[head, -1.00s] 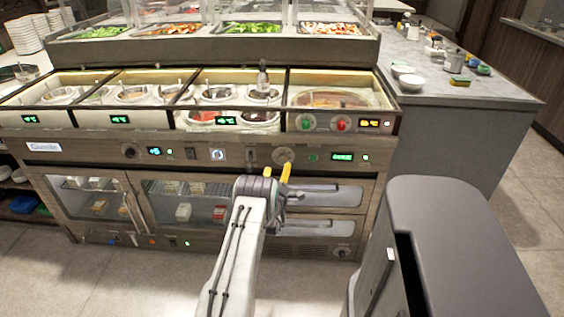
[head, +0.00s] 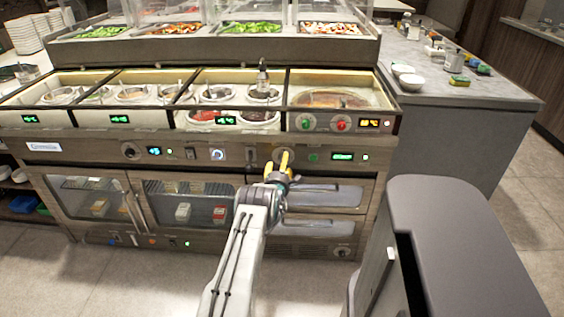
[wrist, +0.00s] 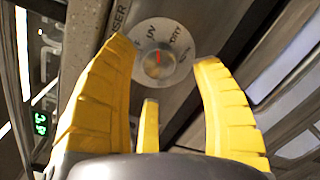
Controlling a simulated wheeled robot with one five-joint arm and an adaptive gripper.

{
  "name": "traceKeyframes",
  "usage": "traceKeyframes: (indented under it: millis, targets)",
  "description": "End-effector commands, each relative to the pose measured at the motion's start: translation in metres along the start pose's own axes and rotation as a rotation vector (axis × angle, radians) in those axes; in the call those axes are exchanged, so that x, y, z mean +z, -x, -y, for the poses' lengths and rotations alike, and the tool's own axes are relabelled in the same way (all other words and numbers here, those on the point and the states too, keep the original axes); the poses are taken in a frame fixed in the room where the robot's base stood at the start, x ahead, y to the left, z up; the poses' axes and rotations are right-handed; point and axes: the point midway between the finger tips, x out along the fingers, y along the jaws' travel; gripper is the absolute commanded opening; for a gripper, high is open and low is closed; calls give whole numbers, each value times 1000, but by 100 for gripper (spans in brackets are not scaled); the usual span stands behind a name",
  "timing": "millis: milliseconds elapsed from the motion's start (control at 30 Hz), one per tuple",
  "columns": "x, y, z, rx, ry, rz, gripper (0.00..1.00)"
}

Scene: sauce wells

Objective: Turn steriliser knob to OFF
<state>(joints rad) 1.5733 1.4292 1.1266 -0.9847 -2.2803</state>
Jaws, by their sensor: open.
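The steriliser knob (wrist: 165,62) is a round pale dial with a small red mark near its centre, in the upper middle of the wrist view. I read UV and DRY on its face; other lettering is partly covered by my left finger or too blurred. I cannot tell the exact setting. My gripper (wrist: 163,57) is open, its yellow fingers on either side of the knob in the picture, with no clear contact. In the head view my gripper (head: 278,162) is in front of the panel and covers most of the knob.
The panel (head: 80,149) carries another dial (head: 130,151), a blue-lit knob (head: 217,154) and a green display (head: 343,156). Drawer handles (head: 325,191) sit below right. Sauce wells (head: 215,95) lie above. Floor is clear at lower left.

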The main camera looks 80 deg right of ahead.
Motion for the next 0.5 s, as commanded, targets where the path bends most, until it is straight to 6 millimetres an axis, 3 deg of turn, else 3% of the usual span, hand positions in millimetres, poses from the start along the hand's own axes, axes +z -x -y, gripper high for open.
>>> traceKeyframes:
  millis: [500]
  targets:
    - [0,-24,1,0,-1,0,60]
